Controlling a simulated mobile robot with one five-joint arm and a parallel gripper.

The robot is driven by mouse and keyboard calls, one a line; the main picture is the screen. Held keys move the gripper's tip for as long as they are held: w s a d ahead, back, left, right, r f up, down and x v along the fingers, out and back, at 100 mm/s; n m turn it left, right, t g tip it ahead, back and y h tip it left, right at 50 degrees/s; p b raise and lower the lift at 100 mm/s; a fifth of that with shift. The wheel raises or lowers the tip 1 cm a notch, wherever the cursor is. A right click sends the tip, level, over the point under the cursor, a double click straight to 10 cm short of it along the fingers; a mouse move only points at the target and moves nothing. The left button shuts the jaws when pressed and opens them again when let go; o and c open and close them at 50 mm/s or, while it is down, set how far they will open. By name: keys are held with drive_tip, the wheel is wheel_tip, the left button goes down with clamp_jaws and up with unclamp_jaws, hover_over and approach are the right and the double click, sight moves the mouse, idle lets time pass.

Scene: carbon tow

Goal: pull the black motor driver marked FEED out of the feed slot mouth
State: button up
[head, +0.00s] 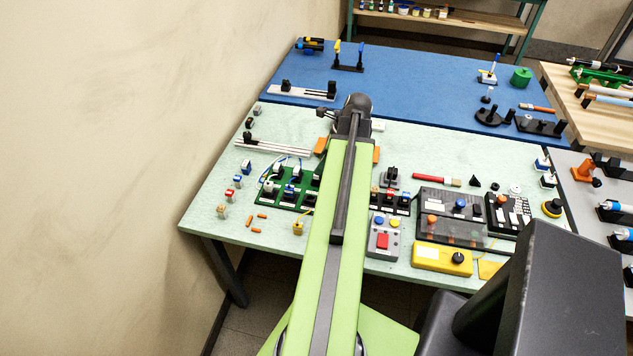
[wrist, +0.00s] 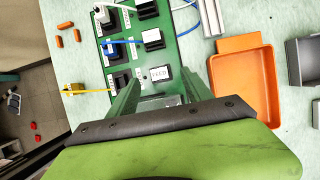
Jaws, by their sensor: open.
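The green board (head: 270,203) carries several black drivers and lies on the pale green mat left of my arm. In the wrist view the board (wrist: 185,48) shows black modules with white tops. The white label reading FEED (wrist: 160,73) faces up just ahead of my gripper (wrist: 157,92), between its fingers in the picture. The black body under the label is mostly hidden, and I cannot tell whether the fingers touch it. My gripper is open, with nothing seen held. In the head view my arm hides my gripper and the board's right part.
An orange tray (wrist: 268,97) lies right of my gripper, with a grey tray (wrist: 298,62) beyond. Blue and white cables cross the board; a yellow cable runs to a yellow block (wrist: 72,89). Small orange pegs (head: 257,229) lie nearby. A grey button box (head: 383,238) stands right of my arm.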

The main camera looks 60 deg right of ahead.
sight(317, 177)
drive_tip(key=b+x, duration=0.2)
drive_tip(key=x, duration=0.1)
drive_tip(key=s+b+x, duration=0.1)
drive_tip(key=b, duration=0.1)
drive_tip(key=shift+w+f, duration=0.2)
drive_tip(key=shift+f, duration=0.3)
drive_tip(key=shift+w+f, duration=0.15)
clamp_jaws()
